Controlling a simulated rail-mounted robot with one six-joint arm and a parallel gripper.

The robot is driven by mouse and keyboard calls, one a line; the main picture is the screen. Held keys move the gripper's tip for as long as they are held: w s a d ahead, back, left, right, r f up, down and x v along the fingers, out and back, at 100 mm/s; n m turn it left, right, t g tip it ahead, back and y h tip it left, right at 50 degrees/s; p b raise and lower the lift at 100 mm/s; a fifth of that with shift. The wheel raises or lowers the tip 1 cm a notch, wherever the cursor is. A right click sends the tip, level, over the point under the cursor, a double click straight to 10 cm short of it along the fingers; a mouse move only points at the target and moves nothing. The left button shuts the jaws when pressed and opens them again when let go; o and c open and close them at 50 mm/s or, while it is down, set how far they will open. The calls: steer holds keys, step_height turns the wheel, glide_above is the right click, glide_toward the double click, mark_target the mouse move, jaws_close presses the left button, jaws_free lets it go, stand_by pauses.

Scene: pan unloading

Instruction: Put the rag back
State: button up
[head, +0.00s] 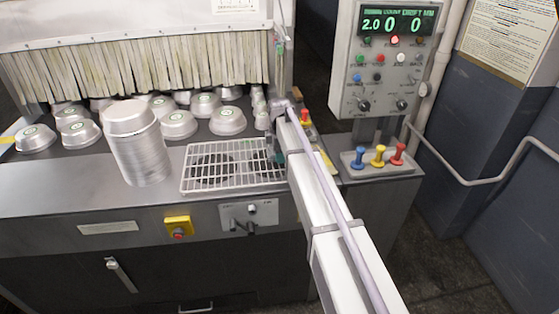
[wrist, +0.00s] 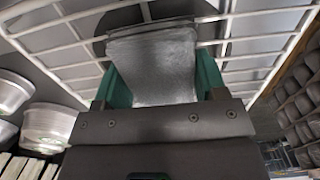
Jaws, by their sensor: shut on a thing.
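My gripper (wrist: 153,60) is shut on the rag (wrist: 152,72), a grey, textured piece held between two green fingers in the wrist view. In the head view my gripper (head: 274,146) is at the right end of the white wire rack (head: 213,176), mostly hidden by my arm. I cannot make out the rag in the head view. The rack's white wires also show close around the rag in the wrist view (wrist: 262,42). I cannot tell whether the rag touches them.
A tall stack of pans (head: 138,150) stands left of the rack. Several loose pans (head: 178,124) lie behind, before a bristle curtain (head: 130,72). Blue, yellow and red levers (head: 379,157) stand at right below a control panel (head: 390,60).

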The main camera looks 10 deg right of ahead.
steer(key=shift+r, duration=0.1)
steer(key=o, duration=0.4)
steer(key=shift+f, duration=0.25)
steer(key=o, duration=0.5)
steer(key=shift+r, duration=0.15)
